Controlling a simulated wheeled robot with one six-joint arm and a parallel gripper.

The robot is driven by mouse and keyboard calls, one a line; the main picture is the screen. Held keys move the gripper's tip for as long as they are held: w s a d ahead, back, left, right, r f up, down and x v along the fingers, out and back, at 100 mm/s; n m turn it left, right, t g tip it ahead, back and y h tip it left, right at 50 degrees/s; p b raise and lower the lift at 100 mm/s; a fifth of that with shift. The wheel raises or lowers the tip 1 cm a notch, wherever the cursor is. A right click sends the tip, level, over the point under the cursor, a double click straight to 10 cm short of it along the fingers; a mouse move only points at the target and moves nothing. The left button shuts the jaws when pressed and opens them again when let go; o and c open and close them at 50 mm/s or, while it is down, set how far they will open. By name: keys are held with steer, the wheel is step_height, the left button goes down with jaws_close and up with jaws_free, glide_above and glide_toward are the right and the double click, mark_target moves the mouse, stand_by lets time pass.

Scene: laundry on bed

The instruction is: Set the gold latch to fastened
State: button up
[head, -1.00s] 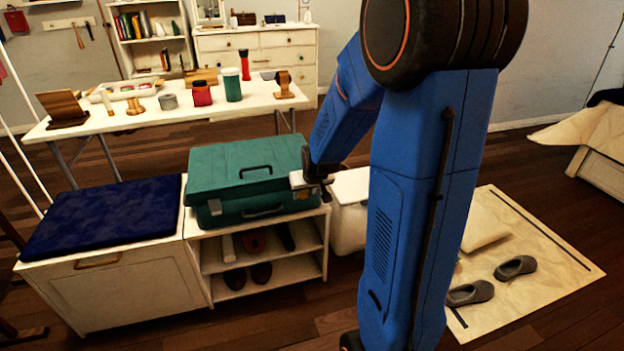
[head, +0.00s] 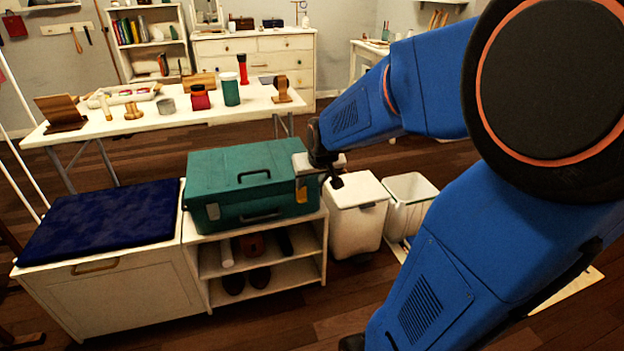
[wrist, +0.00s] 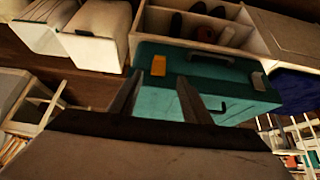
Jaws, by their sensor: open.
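A teal case (head: 230,172) with a dark top handle sits closed on the low white shelf unit. Its gold latch (wrist: 158,65) shows as a small orange-yellow block on the front face in the wrist view, which sees the case upside down. In the head view the gold latch (head: 300,188) is a small patch at the case's right end, partly hidden by my gripper. I cannot tell its setting clearly. A silver latch (wrist: 259,81) is at the front's other end. My gripper (wrist: 158,84) is open and empty, fingers pointing toward the case near the gold latch, apparently apart from it.
The shelf unit (head: 255,265) holds shoes and other items below the case. A dark blue cushion (head: 100,222) lies on the cabinet to the left. A white lidded bin (head: 356,215) and an open bin (head: 408,205) stand right. A long white table (head: 180,112) is behind.

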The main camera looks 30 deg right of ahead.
steer(key=shift+v, duration=0.95)
steer(key=s+a+r+n+y, duration=0.1)
steer(key=s+a, duration=0.5)
steer(key=s, duration=0.5)
steer(key=s+a+r+n+g, duration=0.1)
steer(key=s+a+n, duration=0.1)
steer(key=s+a, duration=0.5)
steer(key=shift+s+a+r+g+y, duration=0.15)
steer(key=shift+s+r+g+y, duration=0.2)
steer(key=shift+s, duration=1.95)
